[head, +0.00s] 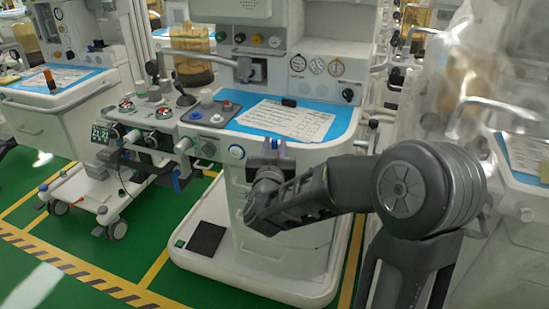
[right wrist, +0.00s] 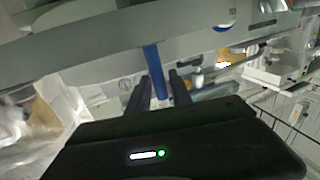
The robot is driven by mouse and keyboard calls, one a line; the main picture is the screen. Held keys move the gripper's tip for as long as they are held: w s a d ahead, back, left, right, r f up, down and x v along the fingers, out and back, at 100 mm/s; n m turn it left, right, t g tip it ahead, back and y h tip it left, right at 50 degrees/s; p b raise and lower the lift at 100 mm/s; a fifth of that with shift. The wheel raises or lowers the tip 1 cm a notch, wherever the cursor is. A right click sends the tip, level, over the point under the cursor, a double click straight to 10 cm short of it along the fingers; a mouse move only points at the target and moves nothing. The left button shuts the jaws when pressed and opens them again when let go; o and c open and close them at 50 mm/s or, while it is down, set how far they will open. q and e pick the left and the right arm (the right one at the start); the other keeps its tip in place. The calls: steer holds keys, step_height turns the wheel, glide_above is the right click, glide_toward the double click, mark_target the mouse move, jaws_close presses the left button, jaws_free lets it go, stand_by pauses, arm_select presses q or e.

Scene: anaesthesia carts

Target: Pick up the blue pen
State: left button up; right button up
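In the right wrist view a blue bar-shaped thing, which looks like the blue pen (right wrist: 155,72), lies between the two dark fingers of my right gripper (right wrist: 160,88). It is nearer the left finger, and a gap shows on its right, so the gripper looks open around it. In the head view my right gripper (head: 276,150) is at the front edge of the middle cart's top, below the white paper. Small blue patches show at its fingers, but the pen cannot be made out clearly there. My left gripper is not in view.
The middle cart (head: 235,178) has a blue mat (head: 341,118) with a printed paper (head: 287,121) and a small black object (head: 289,101). Another cart (head: 47,115) stands at left. A plastic-draped cart (head: 520,195) is close on the right. Green floor (head: 150,225) shows between carts.

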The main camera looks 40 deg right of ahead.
steer(key=x, duration=0.2)
steer(key=shift+w+d, duration=0.25)
steer(key=shift+w, duration=0.1)
jaws_close()
stand_by(0.5)
